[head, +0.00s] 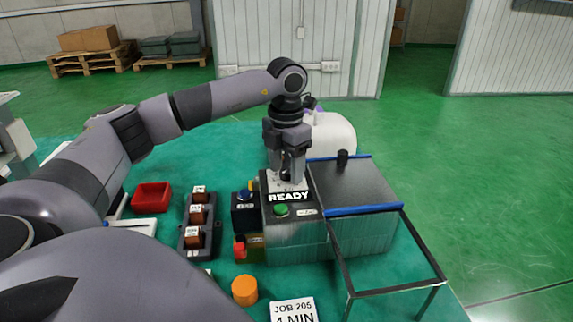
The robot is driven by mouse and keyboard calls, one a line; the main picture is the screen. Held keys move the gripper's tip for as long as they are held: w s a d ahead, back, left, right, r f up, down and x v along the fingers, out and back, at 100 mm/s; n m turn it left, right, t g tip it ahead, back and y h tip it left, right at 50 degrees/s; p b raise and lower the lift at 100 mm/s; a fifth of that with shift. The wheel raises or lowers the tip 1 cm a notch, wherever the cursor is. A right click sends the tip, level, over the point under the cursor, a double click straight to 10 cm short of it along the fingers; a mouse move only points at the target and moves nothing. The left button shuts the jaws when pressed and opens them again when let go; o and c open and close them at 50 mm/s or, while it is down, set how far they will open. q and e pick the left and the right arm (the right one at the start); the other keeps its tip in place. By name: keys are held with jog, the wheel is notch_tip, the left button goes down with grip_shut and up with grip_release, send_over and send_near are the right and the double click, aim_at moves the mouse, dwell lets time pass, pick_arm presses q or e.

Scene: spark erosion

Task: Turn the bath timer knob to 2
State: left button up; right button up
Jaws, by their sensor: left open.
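My left gripper (292,178) points down just above the top of this box, behind the sign. Its jaws are open. A timer knob is not clearly visible; the gripper may hide what lies between its fingers, and I cannot tell whether it touches anything. A white card (293,310) at the front reads JOB 205, 4 MIN. My right gripper is not in view.
Left are a small dark box with a blue cap (245,194), a block rack (188,240), a red tray (151,196) and an orange cylinder (244,290).

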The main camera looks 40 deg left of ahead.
pick_arm(q)
jog(key=c, duration=1.1)
jog(key=shift+o, duration=0.2)
jog(key=m+p, duration=0.1)
jog(key=m, duration=0.3)
jog(key=shift+r, duration=0.1)
jog(key=m+p, duration=0.1)
jog(key=m, duration=0.3)
jog(key=shift+w+m, duration=0.1)
jog(key=shift+m, duration=0.2)
jog(key=m, duration=0.4)
jog(key=shift+p, duration=0.3)
jog(key=shift+m, duration=2.5)
